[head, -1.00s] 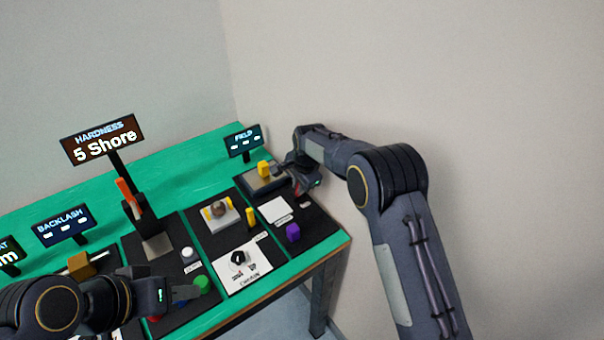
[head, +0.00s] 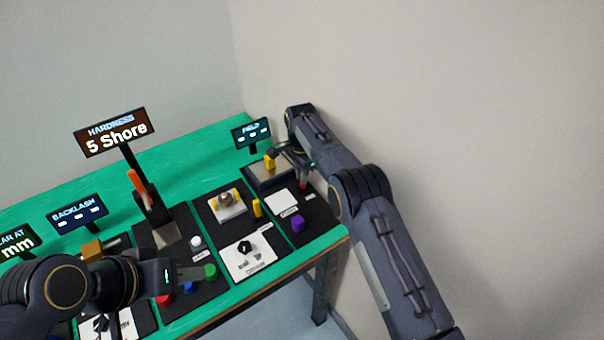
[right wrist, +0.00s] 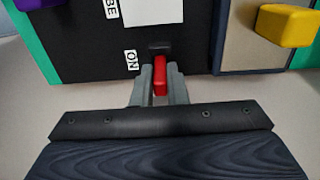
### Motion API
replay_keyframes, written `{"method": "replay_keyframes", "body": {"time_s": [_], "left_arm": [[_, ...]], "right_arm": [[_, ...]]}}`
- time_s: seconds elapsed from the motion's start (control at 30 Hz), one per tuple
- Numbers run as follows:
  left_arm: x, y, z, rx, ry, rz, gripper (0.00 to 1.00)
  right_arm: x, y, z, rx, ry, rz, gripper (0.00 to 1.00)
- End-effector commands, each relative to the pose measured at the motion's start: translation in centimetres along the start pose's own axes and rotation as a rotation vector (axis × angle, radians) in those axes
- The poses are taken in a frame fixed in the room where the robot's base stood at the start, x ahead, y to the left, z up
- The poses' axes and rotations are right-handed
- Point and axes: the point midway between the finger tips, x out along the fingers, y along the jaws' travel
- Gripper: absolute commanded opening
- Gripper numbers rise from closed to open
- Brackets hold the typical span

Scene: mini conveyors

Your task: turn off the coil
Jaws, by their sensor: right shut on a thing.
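A small red switch lever (right wrist: 160,75) stands on the black panel beside a white "ON" label (right wrist: 131,60). My right gripper (right wrist: 160,88) is shut on this lever, with a grey finger on each side of it. In the head view, my right gripper (head: 302,174) is at the right end of the bench, with a bit of red showing at its tips. The display reading "FIELD" (head: 251,132) stands behind this station. My left gripper (head: 192,273) is over the front of the bench, near coloured buttons; its finger gap is not clear.
A yellow block (right wrist: 285,25) sits on a grey pad close to my right gripper. A white pad (head: 283,201) and a purple knob (head: 298,223) lie in front. The hardness stand (head: 150,200) rises further left. A wall is close on the right.

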Motion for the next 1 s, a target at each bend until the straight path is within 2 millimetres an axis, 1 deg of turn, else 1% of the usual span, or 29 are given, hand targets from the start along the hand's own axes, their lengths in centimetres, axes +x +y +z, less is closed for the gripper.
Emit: {"method": "replay_keyframes", "body": {"time_s": [0.3, 0.33, 0.47, 0.77, 0.87, 0.97, 1.0], "left_arm": [[0.0, 0.0, 0.0, 0.000, 0.000, 0.000, 0.35], [0.0, 0.0, 0.0, 0.000, 0.000, 0.000, 0.35], [0.0, 0.0, 0.0, 0.000, 0.000, 0.000, 0.35], [0.0, 0.0, 0.0, 0.000, 0.000, 0.000, 0.35], [0.3, -0.1, 0.1, 0.000, 0.000, 0.000, 0.35], [0.7, -0.3, 0.3, 0.000, 0.000, 0.000, 0.35], [0.7, -0.3, 0.4, 0.000, 0.000, 0.000, 0.35]], "right_arm": [[0.0, 0.0, 0.0, 0.000, 0.000, 0.001, 0.00], [0.0, 0.0, 0.0, 0.000, 0.000, 0.000, 0.17], [0.0, 0.0, 0.0, 0.000, 0.000, 0.000, 0.34], [-0.1, 0.0, 0.0, 0.000, 0.000, -0.001, 0.35], [-0.9, -0.1, 0.0, 0.000, 0.001, -0.003, 0.35], [-2.4, -0.1, 0.0, 0.000, 0.001, -0.004, 0.35], [-3.2, -0.1, 0.0, 0.000, 0.001, -0.006, 0.35]]}}
